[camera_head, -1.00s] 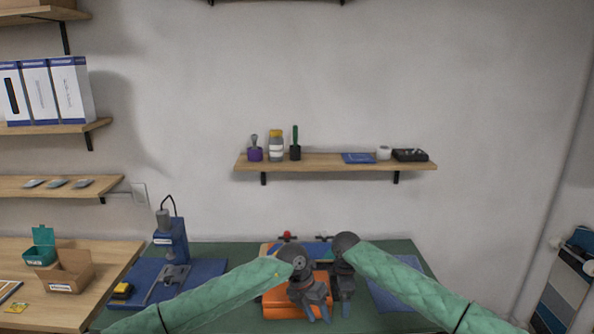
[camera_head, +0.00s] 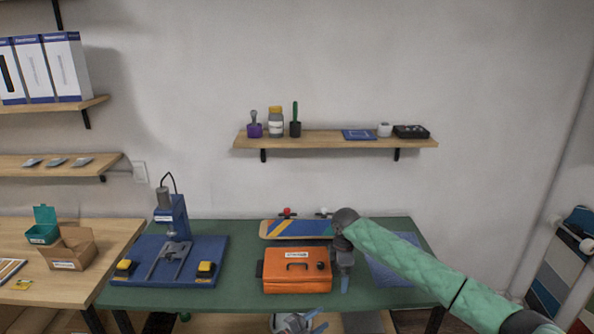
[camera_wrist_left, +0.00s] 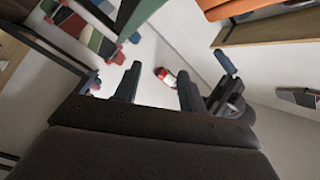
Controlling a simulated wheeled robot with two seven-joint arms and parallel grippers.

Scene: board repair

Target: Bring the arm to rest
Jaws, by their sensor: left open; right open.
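My left gripper (camera_head: 316,321) shows at the bottom edge of the head view, below the front edge of the green workbench (camera_head: 214,297). In the left wrist view its two dark fingers (camera_wrist_left: 158,88) stand apart with nothing between them; a red and white object lies beyond. My left arm is otherwise out of the head view. My right gripper (camera_head: 345,281) hangs fingers down over the bench, just right of the orange toolbox (camera_head: 297,286). It holds nothing that I can see. Whether it touches the toolbox I cannot tell.
A skateboard deck (camera_head: 290,229) lies behind the toolbox. A blue press (camera_head: 178,222) stands on the left of the bench, with yellow-topped blocks by it. A blue mat (camera_head: 400,274) lies at right, partly behind my right arm. A wooden side table (camera_head: 100,228) holds open boxes.

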